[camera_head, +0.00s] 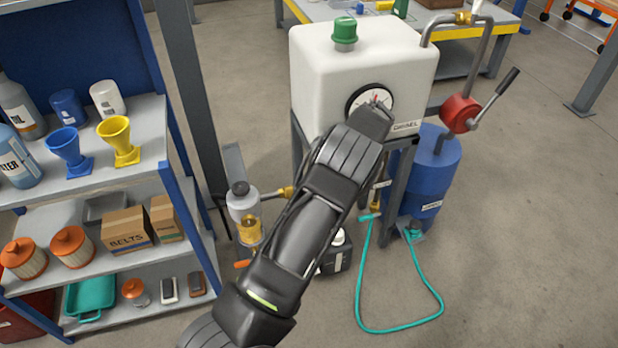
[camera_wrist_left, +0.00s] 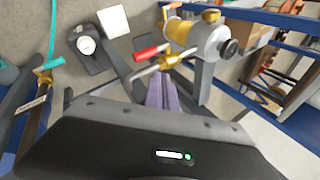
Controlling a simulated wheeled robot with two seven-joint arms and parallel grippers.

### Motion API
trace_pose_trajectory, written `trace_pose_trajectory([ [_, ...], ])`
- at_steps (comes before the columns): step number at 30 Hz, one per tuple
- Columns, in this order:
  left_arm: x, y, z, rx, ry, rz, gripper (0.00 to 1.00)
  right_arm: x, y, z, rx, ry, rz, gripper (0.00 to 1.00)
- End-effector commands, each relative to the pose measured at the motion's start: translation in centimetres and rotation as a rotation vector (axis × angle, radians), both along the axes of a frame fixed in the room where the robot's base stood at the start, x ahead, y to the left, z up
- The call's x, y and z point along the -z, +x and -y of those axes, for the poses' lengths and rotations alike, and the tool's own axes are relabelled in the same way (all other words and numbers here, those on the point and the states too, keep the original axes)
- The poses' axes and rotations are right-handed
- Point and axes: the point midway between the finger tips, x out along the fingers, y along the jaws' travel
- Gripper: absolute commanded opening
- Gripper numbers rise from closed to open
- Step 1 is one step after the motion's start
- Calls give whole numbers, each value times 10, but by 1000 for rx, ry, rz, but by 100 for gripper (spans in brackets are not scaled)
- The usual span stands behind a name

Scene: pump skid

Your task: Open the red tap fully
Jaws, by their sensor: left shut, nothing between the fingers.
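The red tap (camera_wrist_left: 151,52) shows in the left wrist view as a red lever on a brass fitting, beside the filter (camera_wrist_left: 195,40) with its brass bowl and grey head. My left gripper (camera_wrist_left: 160,92) is shut and empty, its fingers just below the tap in the picture; I cannot tell whether they touch it. In the head view my left arm crosses the middle and hides the red tap and my fingertips. The filter (camera_head: 245,212) stands left of the arm there, with a brass pipe leading right. My right gripper is in neither view.
A white diesel tank (camera_head: 315,82) with a gauge stands behind my arm. A red hand pump (camera_head: 460,114) and blue drum (camera_head: 437,165) are right of it. A teal tap (camera_head: 370,216) and hose lie below. A loaded shelf (camera_head: 75,185) stands left. Floor on the right is clear.

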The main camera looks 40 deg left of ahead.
Motion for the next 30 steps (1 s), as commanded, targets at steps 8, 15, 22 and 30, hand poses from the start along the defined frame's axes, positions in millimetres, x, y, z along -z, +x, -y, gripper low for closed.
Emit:
trace_pose_trajectory([
  [8, -22, 22, 29, 1, 0, 0, 0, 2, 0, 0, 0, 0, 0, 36],
  [15, -25, 24, 34, 0, -1, -1, 0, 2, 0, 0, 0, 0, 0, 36],
  [22, -25, 24, 34, -1, 0, -1, 0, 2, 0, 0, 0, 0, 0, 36],
  [30, -25, 27, 33, 21, -4, 3, 0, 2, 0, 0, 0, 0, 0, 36],
])
